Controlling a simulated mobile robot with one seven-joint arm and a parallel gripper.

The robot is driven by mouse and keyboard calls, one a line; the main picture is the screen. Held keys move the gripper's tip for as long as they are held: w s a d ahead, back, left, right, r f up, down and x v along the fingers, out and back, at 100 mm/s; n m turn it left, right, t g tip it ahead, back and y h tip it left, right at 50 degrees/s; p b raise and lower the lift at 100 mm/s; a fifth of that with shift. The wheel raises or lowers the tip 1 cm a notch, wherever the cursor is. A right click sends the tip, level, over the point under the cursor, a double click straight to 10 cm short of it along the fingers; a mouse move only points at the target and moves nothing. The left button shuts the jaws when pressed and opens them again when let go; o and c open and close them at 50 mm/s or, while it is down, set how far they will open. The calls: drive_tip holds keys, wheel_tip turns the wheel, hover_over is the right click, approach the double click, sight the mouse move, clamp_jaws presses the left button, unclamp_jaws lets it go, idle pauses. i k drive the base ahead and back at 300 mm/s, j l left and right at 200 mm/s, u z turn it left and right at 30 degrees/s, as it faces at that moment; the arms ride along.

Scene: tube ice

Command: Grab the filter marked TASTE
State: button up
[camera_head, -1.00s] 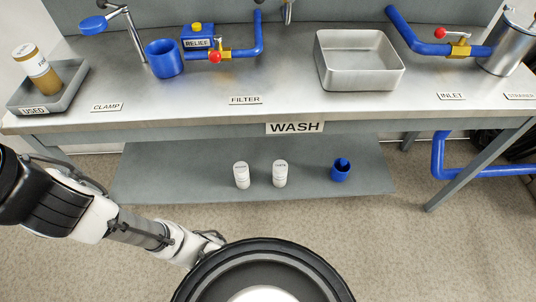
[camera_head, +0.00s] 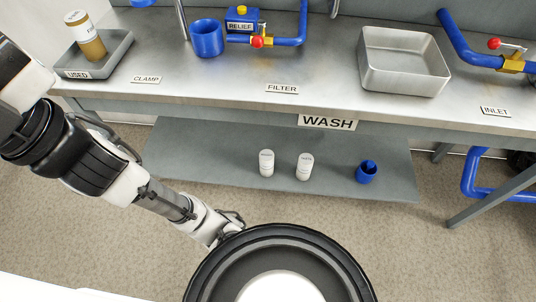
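Two white cylindrical filters stand upright side by side on the grey lower shelf (camera_head: 215,165) under the bench. The left filter (camera_head: 266,164) and the right filter (camera_head: 304,167) each carry a small dark label near the top. The labels are too small to read, so I cannot tell which is marked TASTE. My gripper (camera_head: 228,228) is at the end of my arm, low in the view, in front of and left of the filters and apart from them. Its fingers are small and partly hidden behind my round base part, so its opening does not show.
A blue cup-like part (camera_head: 366,172) stands right of the filters on the shelf. The bench top (camera_head: 290,75) overhangs the shelf. On it are the USED tray (camera_head: 110,62) with a brown-and-white filter (camera_head: 90,42), a blue cup (camera_head: 206,38) and a metal basin (camera_head: 403,65).

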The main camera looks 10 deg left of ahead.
sight(306, 161)
drive_tip(key=k+l, duration=0.4)
drive_tip(key=k, duration=0.2)
drive_tip(key=i+j+z, duration=0.1)
drive_tip(key=i+j, duration=0.35)
drive_tip(key=j, duration=0.15)
drive_tip(key=i+j, duration=0.45)
drive_tip(key=j, duration=0.15)
drive_tip(key=k+l+z, duration=0.4)
drive_tip(key=z, duration=0.2)
drive_tip(key=i+j+u, duration=0.25)
drive_tip(key=i+j, duration=0.4)
